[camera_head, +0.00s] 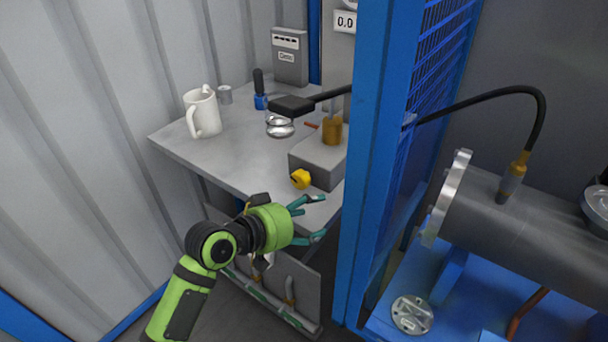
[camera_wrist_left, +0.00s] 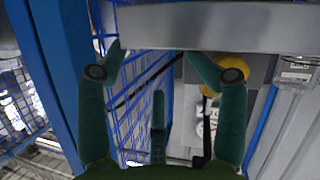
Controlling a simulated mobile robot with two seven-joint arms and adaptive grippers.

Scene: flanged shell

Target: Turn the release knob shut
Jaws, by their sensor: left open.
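The release knob appears to be the yellow knob (camera_head: 300,179) on the front of a grey block (camera_head: 318,160) on the grey table. My left gripper (camera_head: 318,216) is open and empty, in front of the table's near edge, below and a little right of the knob. It does not touch the knob. In the left wrist view a yellow part (camera_wrist_left: 230,64), likely the knob, shows beyond the right finger, which partly covers it. The open fingers (camera_wrist_left: 155,52) have nothing between them. The knob's exact turn cannot be told. My right gripper is not in view.
A blue post (camera_head: 375,150) with mesh stands close right of the gripper. A white mug (camera_head: 203,113), a blue-based handle (camera_head: 260,92) and a silver round part (camera_head: 280,127) under a black lever are on the table (camera_head: 225,160). A grey flanged cylinder (camera_head: 520,220) lies at right.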

